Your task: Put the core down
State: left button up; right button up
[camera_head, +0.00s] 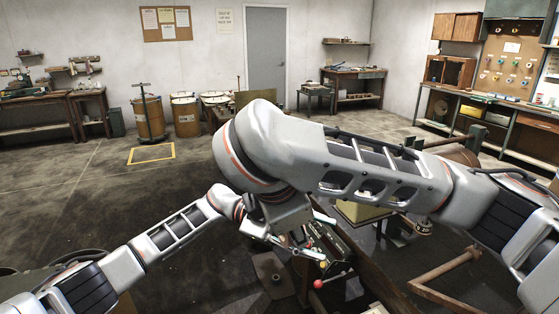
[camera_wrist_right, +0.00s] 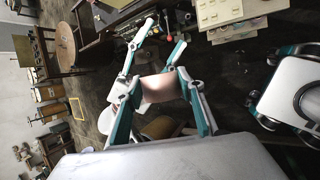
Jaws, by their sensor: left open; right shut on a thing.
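In the right wrist view my right gripper (camera_wrist_right: 164,64) is shut on the core (camera_wrist_right: 163,88), a pale pinkish-brown piece between its fingers. The far side of the core is hidden. In the head view my left gripper (camera_head: 308,240) is open, below the wrist of my right arm. The right arm crosses in front of it and covers part of it. I cannot make out the core in the head view. What lies directly under the core is unclear.
A dark winding device with a red knob (camera_head: 318,284) stands just beyond the left gripper; its knob also shows in the wrist view (camera_wrist_right: 168,38). A rusty metal frame (camera_head: 445,268) is farther right. Open floor lies left.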

pick_arm(q)
jog(key=w+a+r+n+y, duration=0.25)
jog(key=a+r+y, duration=0.75)
jog(key=r, duration=0.6)
pick_arm(e)
jog(key=shift+a, duration=0.1)
jog(key=shift+d, duration=0.25)
pick_arm(q)
jog(key=s+d+r+m+t+y, duration=0.2)
jog(key=s+r+m+y, duration=0.1)
jog(key=s+m+y, duration=0.1)
pick_arm(e)
jog(key=shift+a, duration=0.15)
pick_arm(q)
jog(key=shift+n, duration=0.25)
jog(key=x, duration=1.2)
jog(key=shift+s, duration=0.1)
